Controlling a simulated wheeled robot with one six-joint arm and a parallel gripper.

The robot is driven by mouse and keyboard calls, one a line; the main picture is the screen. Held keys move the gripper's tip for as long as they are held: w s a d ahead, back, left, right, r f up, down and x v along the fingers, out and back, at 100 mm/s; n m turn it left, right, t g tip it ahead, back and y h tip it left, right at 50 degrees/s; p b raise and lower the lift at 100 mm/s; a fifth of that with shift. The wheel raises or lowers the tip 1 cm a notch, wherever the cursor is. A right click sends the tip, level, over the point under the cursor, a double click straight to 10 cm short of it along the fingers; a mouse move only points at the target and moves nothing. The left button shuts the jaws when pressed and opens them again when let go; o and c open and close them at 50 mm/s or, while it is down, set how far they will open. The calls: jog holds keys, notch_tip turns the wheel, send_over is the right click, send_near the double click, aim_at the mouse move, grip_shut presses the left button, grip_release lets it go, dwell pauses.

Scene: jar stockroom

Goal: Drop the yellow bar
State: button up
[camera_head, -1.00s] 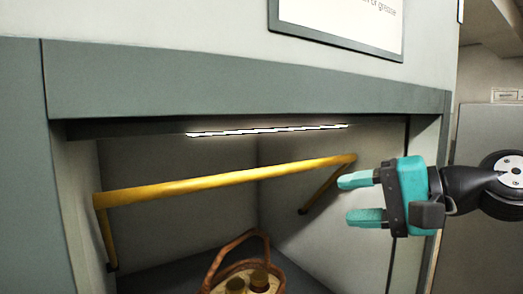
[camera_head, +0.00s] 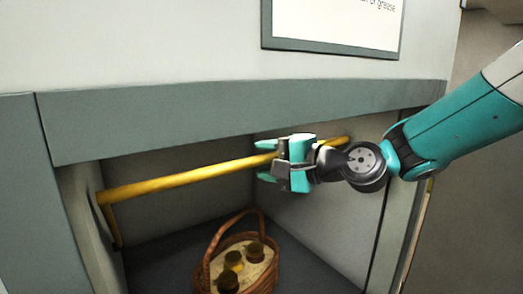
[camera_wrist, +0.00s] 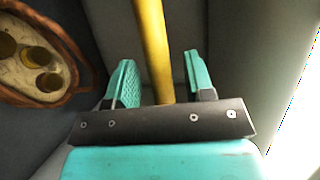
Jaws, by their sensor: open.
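The yellow bar (camera_head: 185,181) runs across the front of a recessed alcove, from the left wall towards the right. Its right end shows just past my gripper. My gripper (camera_head: 266,160) is at the right part of the bar, with teal fingers pointing left. In the wrist view the bar (camera_wrist: 153,45) passes between the two open fingers (camera_wrist: 160,82), and a gap shows on both sides of it. The bar's stretch behind my gripper is hidden in the head view.
A wicker basket (camera_head: 202,274) with several jars stands on the alcove floor below the bar; it also shows in the wrist view (camera_wrist: 75,53). A grey lintel (camera_head: 240,120) spans the alcove's top. A framed sign (camera_head: 330,50) hangs above it.

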jog(key=shift+w+a, duration=0.3)
jog(key=shift+a, duration=0.2)
jog(key=shift+f, duration=0.1)
grip_shut()
jog(key=shift+s+f, duration=0.1)
jog(key=shift+f, duration=0.05)
